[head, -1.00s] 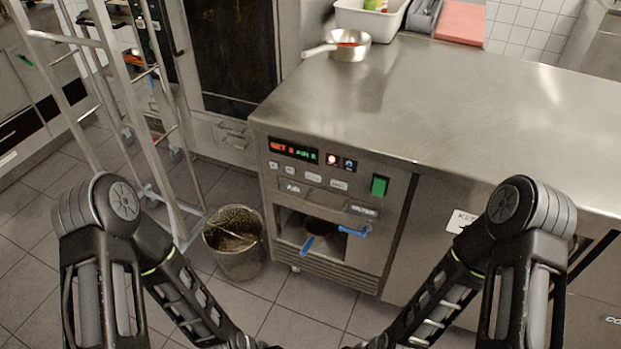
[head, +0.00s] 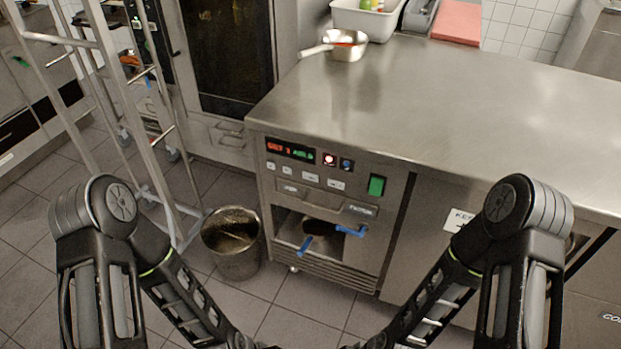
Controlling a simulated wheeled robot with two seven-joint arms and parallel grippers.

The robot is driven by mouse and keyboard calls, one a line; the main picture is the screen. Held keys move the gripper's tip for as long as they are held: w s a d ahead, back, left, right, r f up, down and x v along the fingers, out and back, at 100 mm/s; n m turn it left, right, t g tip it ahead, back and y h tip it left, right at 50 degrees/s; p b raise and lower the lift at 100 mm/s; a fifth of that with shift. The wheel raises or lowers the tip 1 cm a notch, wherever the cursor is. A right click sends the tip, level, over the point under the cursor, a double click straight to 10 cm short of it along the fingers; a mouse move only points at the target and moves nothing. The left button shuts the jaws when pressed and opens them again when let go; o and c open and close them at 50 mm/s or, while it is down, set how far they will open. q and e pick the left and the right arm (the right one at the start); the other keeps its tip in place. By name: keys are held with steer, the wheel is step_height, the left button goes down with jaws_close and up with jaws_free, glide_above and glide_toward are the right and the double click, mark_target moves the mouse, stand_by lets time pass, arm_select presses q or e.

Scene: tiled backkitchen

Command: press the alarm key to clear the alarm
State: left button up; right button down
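The appliance's control panel (head: 318,171) is on the front of the steel counter unit, in the middle of the head view. It has a display (head: 290,150) with red and green characters, a lit red round lamp or button (head: 329,159) and a blue one (head: 347,164) beside it. Below them is a row of small pale keys (head: 309,178); their labels are too small to read, so I cannot tell which is the alarm key. A green switch (head: 377,186) is at the right. My two arms come in from the bottom corners; both grippers are out of view.
Below the panel is an open bay with blue handles (head: 350,231). A metal bin (head: 231,243) stands on the floor to the left, near a rack (head: 150,110). A saucepan (head: 345,46) and a white tub (head: 368,20) sit on the counter (head: 450,100), otherwise mostly clear.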

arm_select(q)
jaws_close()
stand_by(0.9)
